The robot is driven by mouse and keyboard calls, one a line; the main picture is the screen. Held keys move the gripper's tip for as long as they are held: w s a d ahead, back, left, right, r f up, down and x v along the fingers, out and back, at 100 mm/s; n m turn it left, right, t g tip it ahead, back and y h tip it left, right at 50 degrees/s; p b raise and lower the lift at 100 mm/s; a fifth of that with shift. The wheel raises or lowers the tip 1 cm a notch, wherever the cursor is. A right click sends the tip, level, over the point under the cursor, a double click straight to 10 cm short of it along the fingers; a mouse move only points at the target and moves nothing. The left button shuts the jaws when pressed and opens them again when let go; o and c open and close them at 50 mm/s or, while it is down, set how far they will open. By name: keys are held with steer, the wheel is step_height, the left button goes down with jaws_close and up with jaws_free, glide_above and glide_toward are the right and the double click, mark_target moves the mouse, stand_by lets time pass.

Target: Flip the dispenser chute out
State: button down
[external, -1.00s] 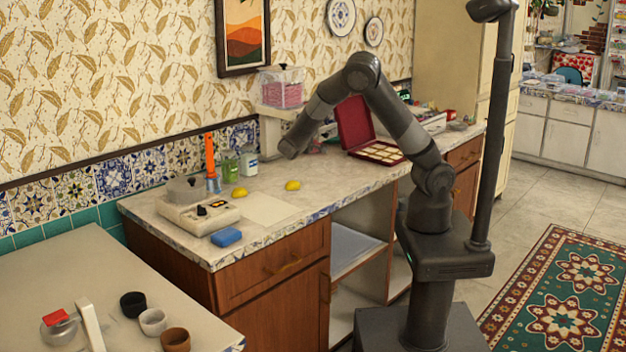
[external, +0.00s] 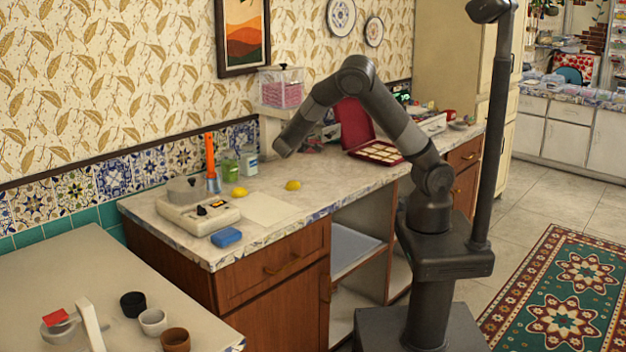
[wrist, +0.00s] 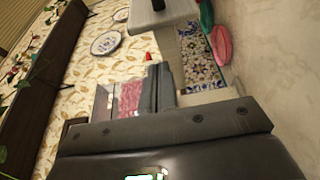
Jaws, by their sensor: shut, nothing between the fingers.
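The dispenser has a clear box of pink pieces (external: 282,88) on a pale stand (external: 270,137) against the wall, at the back of the counter. In the wrist view, the pink box (wrist: 130,96) is partly hidden behind my fingers, and its pale body (wrist: 205,97) shows beside them. I cannot make out the chute. My gripper (wrist: 158,86) is shut and empty, with its dark fingers side by side in front of the dispenser. In the external view, the end of my arm is low in front of the stand; the fingertips are not clear there.
A pink item (wrist: 221,46) lies on the counter in the wrist view.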

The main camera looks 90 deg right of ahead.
steer(key=v, duration=1)
steer(key=shift+s, duration=0.1)
steer(key=s+a+r+n+t+y, duration=0.2)
steer(key=s+a+t+y, duration=0.4)
steer(key=a, duration=0.7)
steer(key=s+a+r+n+t+y, duration=0.3)
steer(key=s+a+r+t+y, duration=0.2)
steer(key=s+a+y, duration=0.5)
steer(key=s+a+t, duration=0.2)
steer(key=s+a, duration=0.1)
steer(key=shift+a, duration=0.4)
steer(key=shift+r, duration=0.1)
stand_by(1.8)
